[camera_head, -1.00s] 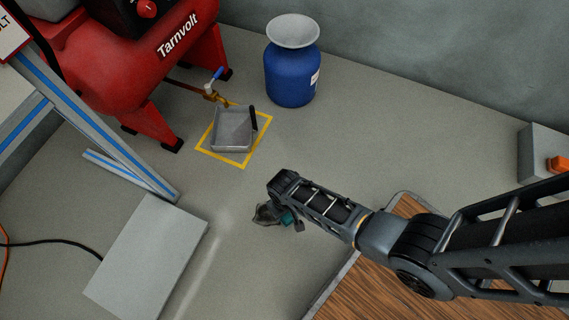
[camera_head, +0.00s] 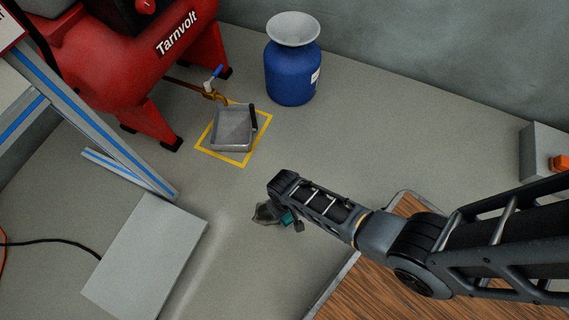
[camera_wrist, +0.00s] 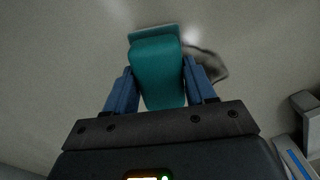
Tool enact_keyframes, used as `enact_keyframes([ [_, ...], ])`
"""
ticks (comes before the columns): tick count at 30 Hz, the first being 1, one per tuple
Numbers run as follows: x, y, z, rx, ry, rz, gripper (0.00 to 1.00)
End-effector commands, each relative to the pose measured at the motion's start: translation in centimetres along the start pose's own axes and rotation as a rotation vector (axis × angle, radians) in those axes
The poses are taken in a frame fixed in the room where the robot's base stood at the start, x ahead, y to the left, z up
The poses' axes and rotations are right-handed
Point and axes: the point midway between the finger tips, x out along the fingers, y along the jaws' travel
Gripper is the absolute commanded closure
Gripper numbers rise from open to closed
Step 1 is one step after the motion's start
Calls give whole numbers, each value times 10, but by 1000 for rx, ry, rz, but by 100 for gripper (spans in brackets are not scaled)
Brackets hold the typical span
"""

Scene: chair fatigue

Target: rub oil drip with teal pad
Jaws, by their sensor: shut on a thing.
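The teal pad (camera_wrist: 158,78) is gripped between the two blue fingers of my gripper (camera_wrist: 160,70) in the wrist view, with its wider flat end pointing away from the palm. I cannot tell whether the pad touches the floor.
A blue drum (camera_head: 290,78) with a funnel stands behind. A flat grey panel (camera_head: 146,255) lies left. A wooden-topped surface (camera_head: 365,285) is below my arm.

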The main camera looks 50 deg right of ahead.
Motion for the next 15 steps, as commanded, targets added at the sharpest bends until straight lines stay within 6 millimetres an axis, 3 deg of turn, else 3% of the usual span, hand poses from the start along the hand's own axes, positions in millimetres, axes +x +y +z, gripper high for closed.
enact_keyframes([
  [15,10,0,0,0,0,0,80],
])
